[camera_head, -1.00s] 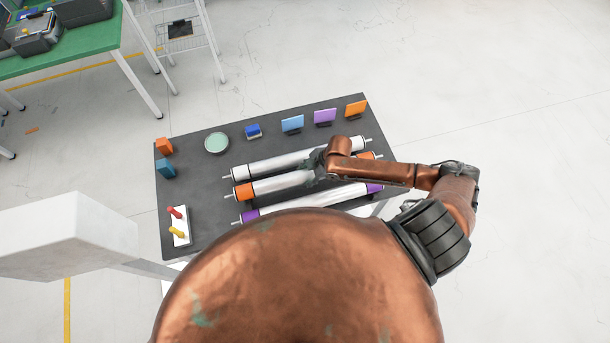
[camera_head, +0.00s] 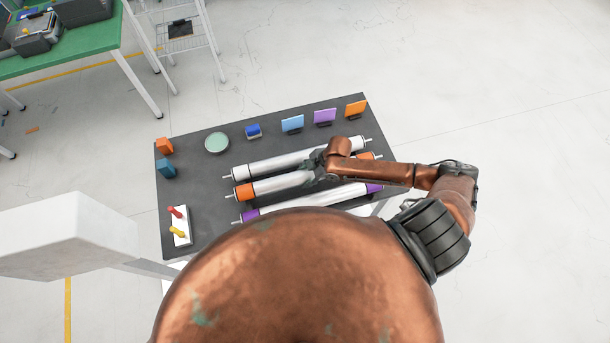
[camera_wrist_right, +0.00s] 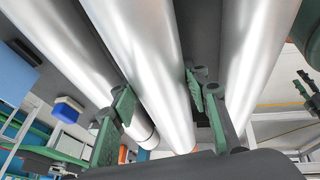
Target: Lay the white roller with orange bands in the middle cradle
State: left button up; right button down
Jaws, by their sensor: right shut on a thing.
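The white roller with orange bands (camera_head: 278,185) lies between two other rollers on the dark table (camera_head: 205,200). Its left orange band shows, and its right one is partly behind my arm. My right gripper (camera_head: 315,166) is shut around the roller's middle. In the right wrist view the green fingers of the right gripper (camera_wrist_right: 160,105) stand on either side of the white roller (camera_wrist_right: 150,60). The cradles are hidden, so I cannot tell whether the roller rests in one. My left gripper is not in view.
A plain white roller (camera_head: 270,165) lies behind, and a purple-banded roller (camera_head: 325,197) in front, both close. Blue (camera_head: 292,124), purple (camera_head: 324,117) and orange (camera_head: 356,108) plates stand along the back. A green disc (camera_head: 216,143), small blocks and a white peg holder (camera_head: 180,227) stand leftward.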

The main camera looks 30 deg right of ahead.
jog(key=shift+w+f+b, duration=0.1)
jog(key=shift+f+b, duration=0.45)
jog(key=shift+f, duration=0.65)
jog(key=c, duration=1.4)
grip_release()
jog(key=o, duration=0.4)
jog(key=shift+f, duration=0.1)
jog(key=shift+c, duration=0.2)
jog(key=shift+f, duration=0.1)
jog(key=v, duration=1.2)
